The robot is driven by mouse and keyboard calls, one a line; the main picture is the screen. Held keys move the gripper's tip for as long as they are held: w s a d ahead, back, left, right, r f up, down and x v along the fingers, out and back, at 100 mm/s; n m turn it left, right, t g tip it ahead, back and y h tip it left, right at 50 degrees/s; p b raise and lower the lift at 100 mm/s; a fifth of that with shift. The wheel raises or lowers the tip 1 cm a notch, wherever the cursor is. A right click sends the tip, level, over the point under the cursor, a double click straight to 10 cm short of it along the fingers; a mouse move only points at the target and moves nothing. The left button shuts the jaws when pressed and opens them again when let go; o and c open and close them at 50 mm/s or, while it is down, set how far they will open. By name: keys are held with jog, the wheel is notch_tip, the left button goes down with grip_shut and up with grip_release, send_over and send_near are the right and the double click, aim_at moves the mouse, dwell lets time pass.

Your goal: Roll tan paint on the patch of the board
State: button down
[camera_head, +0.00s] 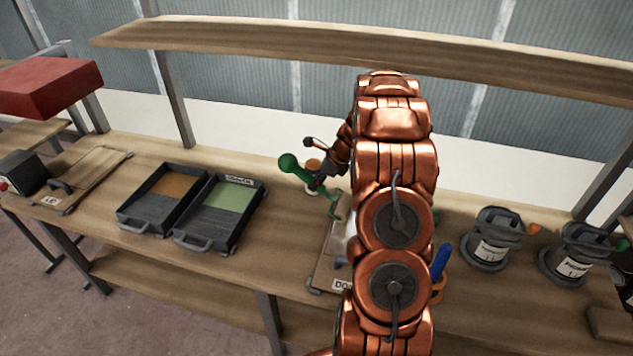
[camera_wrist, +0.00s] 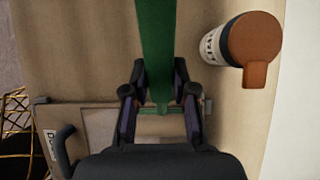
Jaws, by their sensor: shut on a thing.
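My gripper (camera_head: 325,178) is shut on a green-handled tool (camera_head: 288,162), held tilted above the bench; a thin green bent part points down. In the wrist view the green handle (camera_wrist: 155,40) runs between the fingers of my gripper (camera_wrist: 159,80). I cannot make out a roller sleeve. A board (camera_head: 326,262) with a partly readable label starting "DO" lies below, largely hidden by my arm; it also shows in the wrist view (camera_wrist: 90,117). Its patch is not clear. A tray with tan-brown paint (camera_head: 177,186) and a tray with green paint (camera_head: 236,195) stand to the left.
A white container with a brown cap (camera_wrist: 250,45) stands close right of the handle in the wrist view. Lidded grey cans (camera_head: 497,232) stand at right, near a blue-handled tool (camera_head: 443,262). Another board (camera_head: 85,178) lies at left. A shelf (camera_head: 300,38) runs above the bench.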

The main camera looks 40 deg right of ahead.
jog(key=s+a+b, duration=0.1)
jog(key=s+a, duration=0.4)
jog(key=a, duration=0.2)
jog(key=shift+a+b, duration=0.25)
jog(key=shift+b, duration=0.1)
jog(key=shift+f, duration=0.75)
dwell(0.9)
jog(key=shift+s+d, duration=0.1)
jog(key=s+d, duration=0.1)
jog(key=s, duration=0.1)
jog(key=s+d, duration=0.1)
jog(key=shift+s+d+r, duration=0.1)
jog(key=shift+s+d, duration=0.2)
jog(key=shift+s, duration=0.1)
jog(key=shift+s+d, duration=0.7)
jog(key=shift+s, duration=0.3)
jog(key=shift+s+d, duration=0.65)
jog(key=shift+s, duration=0.35)
